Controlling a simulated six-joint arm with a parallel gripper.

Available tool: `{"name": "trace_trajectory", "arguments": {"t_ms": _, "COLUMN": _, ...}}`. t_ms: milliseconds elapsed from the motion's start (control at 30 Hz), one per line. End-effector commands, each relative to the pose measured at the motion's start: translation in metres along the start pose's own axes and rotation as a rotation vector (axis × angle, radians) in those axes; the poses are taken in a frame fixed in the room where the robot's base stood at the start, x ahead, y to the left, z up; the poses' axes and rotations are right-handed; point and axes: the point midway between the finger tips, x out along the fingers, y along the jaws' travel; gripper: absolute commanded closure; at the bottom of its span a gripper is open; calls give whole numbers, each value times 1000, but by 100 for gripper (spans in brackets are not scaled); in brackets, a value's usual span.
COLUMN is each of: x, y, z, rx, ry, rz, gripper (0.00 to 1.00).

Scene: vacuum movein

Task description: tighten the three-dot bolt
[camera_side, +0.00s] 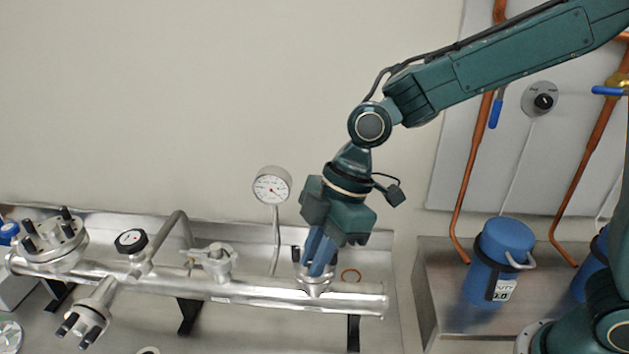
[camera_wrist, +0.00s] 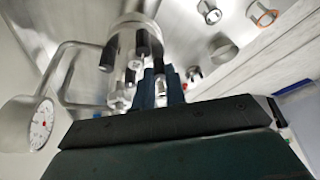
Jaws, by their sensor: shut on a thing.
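My gripper (camera_side: 317,268) points down at the small flange (camera_side: 314,287) near the right end of the steel pipe. Its blue fingers are shut on a bolt of that flange, which they largely hide. In the wrist view the fingers (camera_wrist: 160,92) reach in among the flange's bolts. One dark-headed bolt (camera_wrist: 142,44) and another bolt (camera_wrist: 109,54) stand beside them, apart from the fingers. I cannot make out dot marks on any bolt, so I cannot tell from marks which one is the three-dot bolt.
A round dial gauge (camera_side: 271,186) stands on a thin tube left of my gripper. A valve (camera_side: 216,261), a black knob (camera_side: 131,240) and a larger bolted flange (camera_side: 53,238) lie further left. A copper ring (camera_side: 350,275) lies behind the pipe. Blue canisters (camera_side: 499,262) stand at right.

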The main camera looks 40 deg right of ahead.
Motion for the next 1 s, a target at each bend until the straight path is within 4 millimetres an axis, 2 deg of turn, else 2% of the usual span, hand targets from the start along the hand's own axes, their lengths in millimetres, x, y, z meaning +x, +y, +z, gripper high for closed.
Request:
{"name": "trace_trajectory", "arguments": {"t_ms": 467, "x": 0, "y": -1, "z": -1, "rx": 20, "ry": 3, "rz": 9, "gripper": 100}}
{"name": "trace_trajectory", "arguments": {"t_ms": 500, "x": 0, "y": -1, "z": -1, "rx": 20, "ry": 3, "rz": 9, "gripper": 81}}
{"name": "trace_trajectory", "arguments": {"t_ms": 600, "x": 0, "y": 0, "z": -1, "rx": 21, "ry": 2, "rz": 9, "gripper": 65}}
{"name": "trace_trajectory", "arguments": {"t_ms": 1000, "x": 0, "y": 0, "z": 0, "rx": 12, "ry": 1, "rz": 5, "gripper": 65}}
